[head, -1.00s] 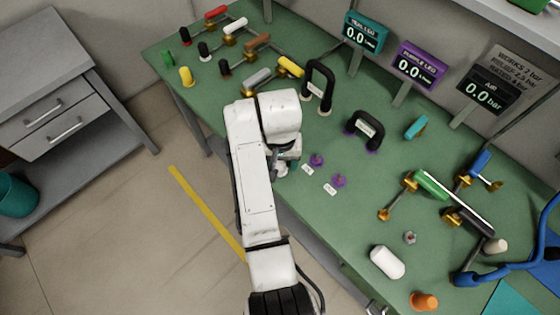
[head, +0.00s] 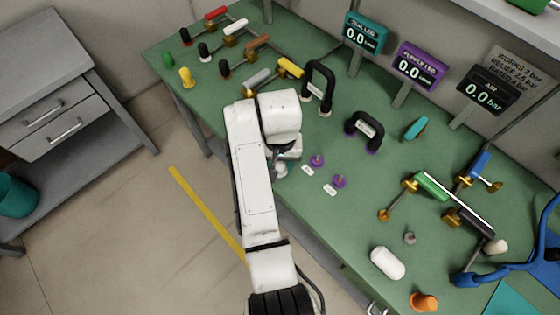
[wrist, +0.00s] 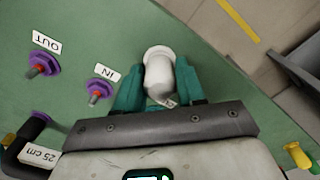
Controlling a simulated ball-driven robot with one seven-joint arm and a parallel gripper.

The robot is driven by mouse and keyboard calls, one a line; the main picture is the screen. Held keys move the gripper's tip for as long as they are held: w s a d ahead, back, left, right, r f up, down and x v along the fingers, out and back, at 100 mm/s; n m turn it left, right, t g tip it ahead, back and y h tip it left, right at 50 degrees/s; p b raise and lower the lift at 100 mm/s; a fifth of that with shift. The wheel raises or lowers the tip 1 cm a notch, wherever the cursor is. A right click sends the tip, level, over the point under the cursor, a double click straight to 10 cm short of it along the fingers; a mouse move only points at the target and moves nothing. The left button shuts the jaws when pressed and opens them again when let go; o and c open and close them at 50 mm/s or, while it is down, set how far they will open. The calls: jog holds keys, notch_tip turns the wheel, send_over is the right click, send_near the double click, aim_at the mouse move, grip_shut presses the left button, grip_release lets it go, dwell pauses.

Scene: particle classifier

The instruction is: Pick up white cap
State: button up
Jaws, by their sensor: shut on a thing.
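The white cap (wrist: 159,75) sits between the teal fingers of my gripper (wrist: 159,88) in the wrist view. It is a smooth, rounded white piece with a wider rim at its far end. Both fingers close on its sides, and a small white label shows partly beside it. In the head view my gripper (head: 283,164) is at the front edge of the green bench, largely hidden by my arm. A bit of the white cap (head: 281,171) shows below it. I cannot tell whether the cap is clear of the bench.
Two purple fittings (head: 317,160) (head: 338,181) labelled IN and OUT stand close right of my gripper. A black handle (head: 364,130) and several valves are farther back. A white rounded piece (head: 387,263) and an orange piece (head: 424,301) lie front right. Floor is open at left.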

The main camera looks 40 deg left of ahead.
jog(key=shift+r, duration=0.5)
notch_tip(320, 180, up, 2)
jog(key=shift+a+r+b, duration=0.1)
jog(key=shift+b, duration=0.2)
jog(key=s+a+r+p, duration=0.2)
jog(key=s+r+p, duration=0.1)
jog(key=s+r, duration=0.2)
jog(key=s+a+r+p, duration=0.2)
jog(key=s+r, duration=0.2)
jog(key=s, duration=0.4)
jog(key=shift+a+r+p, duration=0.3)
jog(key=shift+r+p, duration=0.05)
jog(key=shift+p, duration=0.05)
jog(key=shift+r, duration=0.1)
